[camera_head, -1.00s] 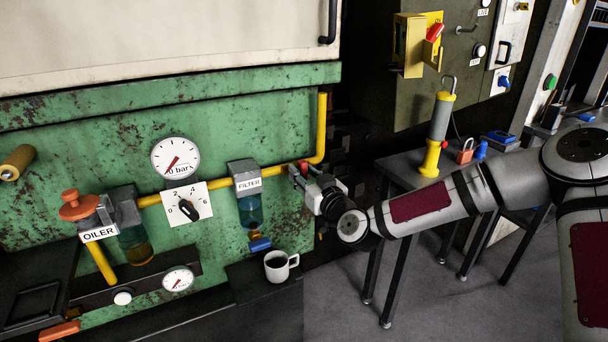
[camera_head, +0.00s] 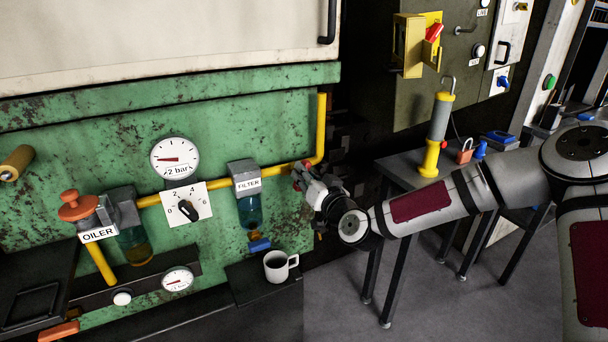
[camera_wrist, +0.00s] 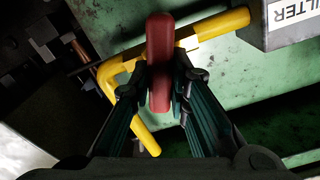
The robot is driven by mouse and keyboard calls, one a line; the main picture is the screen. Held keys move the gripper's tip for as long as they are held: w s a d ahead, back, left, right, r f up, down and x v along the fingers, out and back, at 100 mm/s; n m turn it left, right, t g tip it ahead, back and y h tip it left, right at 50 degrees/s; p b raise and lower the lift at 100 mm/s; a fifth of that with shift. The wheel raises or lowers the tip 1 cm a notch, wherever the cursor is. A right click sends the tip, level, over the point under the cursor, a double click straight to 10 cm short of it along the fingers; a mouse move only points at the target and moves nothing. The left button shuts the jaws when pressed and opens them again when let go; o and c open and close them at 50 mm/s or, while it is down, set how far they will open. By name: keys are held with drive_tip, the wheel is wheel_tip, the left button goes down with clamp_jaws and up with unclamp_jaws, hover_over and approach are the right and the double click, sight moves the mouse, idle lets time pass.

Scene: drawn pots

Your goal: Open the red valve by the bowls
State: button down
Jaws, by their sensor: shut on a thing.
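The red valve handle (camera_wrist: 160,62) stands upright in the wrist view, crossing the yellow pipe (camera_wrist: 222,24) at a slant. My gripper (camera_wrist: 160,80) is shut on it, one finger on each side. In the head view my gripper (camera_head: 308,180) is at the pipe's right end, right of the filter (camera_head: 246,181), and hides most of the valve. The filter has a blue bowl (camera_head: 249,212). The upper gauge's (camera_head: 174,158) needle points left.
A white mug (camera_head: 278,265) stands on a dark ledge below the filter. A dial plate (camera_head: 188,204) is on the green panel. A grey table (camera_head: 400,172) holds a yellow lamp (camera_head: 435,150) and a padlock (camera_head: 465,152) behind my arm.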

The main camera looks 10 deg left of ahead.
drive_tip(key=m, duration=0.3)
drive_tip(key=shift+w+d+f+m, duration=0.1)
drive_tip(key=shift+d+m, duration=0.05)
drive_tip(key=shift+m, duration=0.25)
drive_tip(key=m, duration=0.3)
drive_tip(key=shift+d+f+m, duration=0.1)
drive_tip(key=shift+f+m, duration=0.05)
drive_tip(key=shift+m, duration=0.15)
drive_tip(key=m, duration=0.6)
drive_tip(key=shift+w+f, duration=0.1)
drive_tip(key=shift+f, duration=0.15)
drive_tip(key=c, duration=1.5)
unclamp_jaws()
drive_tip(key=shift+d, duration=0.1)
drive_tip(key=v, duration=1.2)
